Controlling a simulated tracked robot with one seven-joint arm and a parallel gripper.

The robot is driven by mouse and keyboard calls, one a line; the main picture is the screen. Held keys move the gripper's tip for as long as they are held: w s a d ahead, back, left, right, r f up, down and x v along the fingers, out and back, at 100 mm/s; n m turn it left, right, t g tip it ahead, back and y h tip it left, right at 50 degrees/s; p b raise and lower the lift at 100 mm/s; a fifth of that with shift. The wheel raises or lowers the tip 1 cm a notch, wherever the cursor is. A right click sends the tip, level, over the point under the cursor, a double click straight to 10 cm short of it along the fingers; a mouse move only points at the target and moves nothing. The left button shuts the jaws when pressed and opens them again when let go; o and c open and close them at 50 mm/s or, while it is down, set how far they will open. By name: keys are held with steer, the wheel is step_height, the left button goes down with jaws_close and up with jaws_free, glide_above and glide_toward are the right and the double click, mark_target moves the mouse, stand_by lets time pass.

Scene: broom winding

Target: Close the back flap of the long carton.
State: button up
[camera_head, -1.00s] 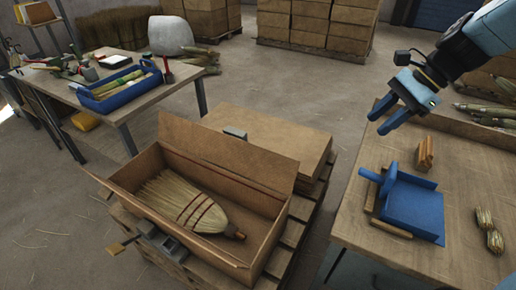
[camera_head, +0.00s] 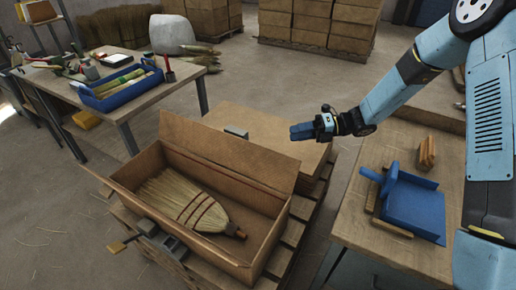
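The long carton (camera_head: 262,216) lies open on a pallet, with a broom (camera_head: 189,202) inside, its bristles to the left. The carton's back flap (camera_head: 225,153) stands up along its far long side, leaning slightly backward. A small end flap (camera_head: 97,178) sticks out at the left end. My gripper (camera_head: 292,131) is right of the back flap, apart from it, above the flat cardboard stack behind the carton. Its fingers point left and look together from this side, but their gap cannot be made out.
A small grey block (camera_head: 236,132) sits behind the back flap on the flat cardboard stack (camera_head: 275,132). A grey clamp-like tool (camera_head: 160,238) is at the carton's front left. The right workbench (camera_head: 350,225) holds a blue dustpan (camera_head: 413,207); a blue tray (camera_head: 120,92) sits on the left table.

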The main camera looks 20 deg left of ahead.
mark_target(258, 148)
steer(key=w+a+f+m+t+y, duration=0.2)
steer(key=a+f+m+y, duration=0.4)
steer(key=f+m, duration=0.5)
steer(key=shift+h, duration=0.6)
steer(key=shift+f+x, duration=0.3)
steer(key=shift+x, duration=1.1)
steer(key=shift+f+x, duration=0.3)
steer(key=shift+x, duration=1.15)
steer(key=shift+f+x, duration=0.25)
steer(key=shift+x, duration=1.15)
steer(key=shift+w+a, duration=0.1)
steer(key=shift+a, duration=0.1)
jaws_close()
